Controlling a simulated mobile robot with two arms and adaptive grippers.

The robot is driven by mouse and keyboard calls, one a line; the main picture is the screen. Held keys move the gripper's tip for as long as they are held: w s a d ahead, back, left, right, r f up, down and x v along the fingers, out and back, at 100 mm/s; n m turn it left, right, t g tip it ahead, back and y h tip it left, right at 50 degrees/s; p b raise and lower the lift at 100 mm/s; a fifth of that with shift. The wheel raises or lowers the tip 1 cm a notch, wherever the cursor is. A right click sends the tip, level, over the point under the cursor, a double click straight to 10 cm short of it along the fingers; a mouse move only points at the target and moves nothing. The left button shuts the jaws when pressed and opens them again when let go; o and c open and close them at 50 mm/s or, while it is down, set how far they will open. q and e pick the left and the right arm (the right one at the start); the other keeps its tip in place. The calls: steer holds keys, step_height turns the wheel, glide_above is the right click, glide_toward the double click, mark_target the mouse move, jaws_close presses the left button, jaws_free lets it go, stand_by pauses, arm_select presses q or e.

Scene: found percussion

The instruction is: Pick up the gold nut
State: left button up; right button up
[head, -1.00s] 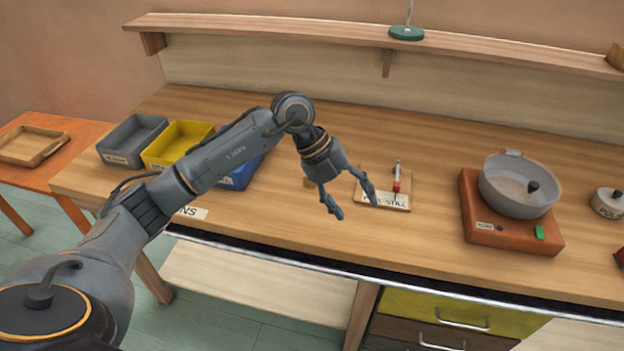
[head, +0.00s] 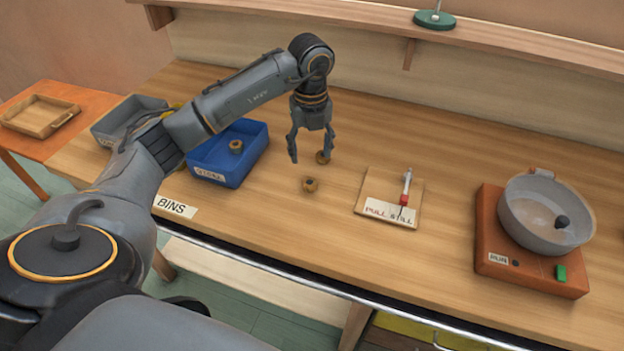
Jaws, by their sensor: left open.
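Two small round brown-gold nuts lie on the workbench, and I cannot tell from colour which is the gold nut. The nearer nut (head: 310,185) lies in the open, in front of my left gripper (head: 311,157). The farther nut (head: 322,157) shows at the right fingertip, partly covered by it; whether they touch is unclear. A similar nut (head: 236,146) sits inside the blue bin (head: 217,180). My left gripper points down with its fingers apart, holding nothing that I can see. My right gripper is out of view.
A wooden board (head: 375,183) with a red-tipped tool and a label lies to the right. Farther right, a grey bowl (head: 520,222) stands on an orange-brown base (head: 490,228). A grey bin (head: 112,128) is at left. A shelf (head: 500,52) runs along the back.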

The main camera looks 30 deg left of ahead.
arm_select(q)
glide_above(310, 182)
step_height(310, 182, down, 4)
steer(key=shift+s+d+f+p, duration=0.1)
steer(key=shift+d+f+p, duration=0.05)
steer(key=shift+p, duration=0.15)
steer(key=shift+f, duration=0.3)
steer(key=shift+f+p, duration=0.6)
steer(key=shift+f, duration=0.1)
steer(key=f+p, duration=0.1)
steer(key=f, duration=0.2)
steer(key=shift+a+f, duration=0.2)
steer(key=shift+f, duration=0.2)
jaws_close()
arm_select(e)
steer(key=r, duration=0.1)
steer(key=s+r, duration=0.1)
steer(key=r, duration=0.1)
